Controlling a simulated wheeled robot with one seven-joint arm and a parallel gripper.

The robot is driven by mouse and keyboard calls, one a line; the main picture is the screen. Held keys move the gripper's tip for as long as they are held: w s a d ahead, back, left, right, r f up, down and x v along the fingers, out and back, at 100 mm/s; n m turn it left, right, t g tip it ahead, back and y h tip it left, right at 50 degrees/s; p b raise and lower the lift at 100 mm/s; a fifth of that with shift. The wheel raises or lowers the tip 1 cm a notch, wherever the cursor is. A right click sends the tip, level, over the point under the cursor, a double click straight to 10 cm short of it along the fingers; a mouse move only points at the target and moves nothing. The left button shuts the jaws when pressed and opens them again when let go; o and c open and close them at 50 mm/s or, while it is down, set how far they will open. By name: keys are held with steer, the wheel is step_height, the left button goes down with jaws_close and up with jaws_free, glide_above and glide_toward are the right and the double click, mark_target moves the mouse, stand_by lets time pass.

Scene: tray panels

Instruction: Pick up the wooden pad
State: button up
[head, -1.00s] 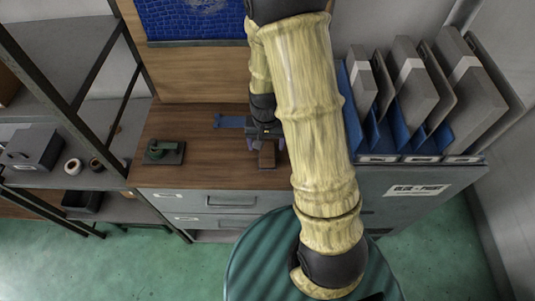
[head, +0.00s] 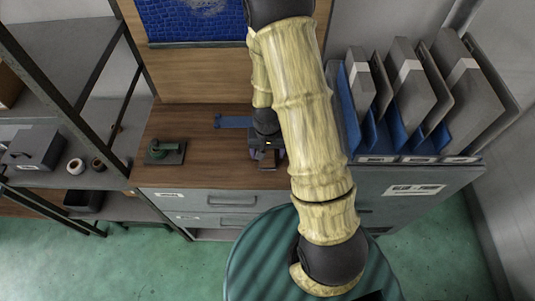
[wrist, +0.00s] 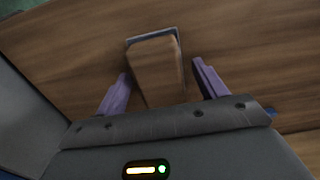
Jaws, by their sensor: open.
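The wooden pad (wrist: 156,66) is a brown block with a thin grey-blue edge at its far end, lying on the wooden counter top. In the wrist view it sits between the two purple fingers of my gripper (wrist: 161,74), which are open with a gap on each side. In the head view my gripper (head: 267,157) is over the pad near the counter's front edge. The gripper hides most of the pad there. I cannot tell the exact height of the fingers over the counter.
A green stamp-like tool on a dark base (head: 166,151) stands on the counter at left. A blue flat piece (head: 233,121) lies behind the gripper. Blue file holders with grey binders (head: 408,85) stand at right. Grey drawers (head: 220,201) are below the counter edge.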

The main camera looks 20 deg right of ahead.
mark_target(267, 151)
steer(key=c, duration=1.1)
steer(key=shift+r, duration=0.1)
step_height(267, 151, up, 10)
steer(key=shift+f+b, duration=0.1)
steer(key=shift+b, duration=0.5)
steer(key=shift+o, duration=0.7)
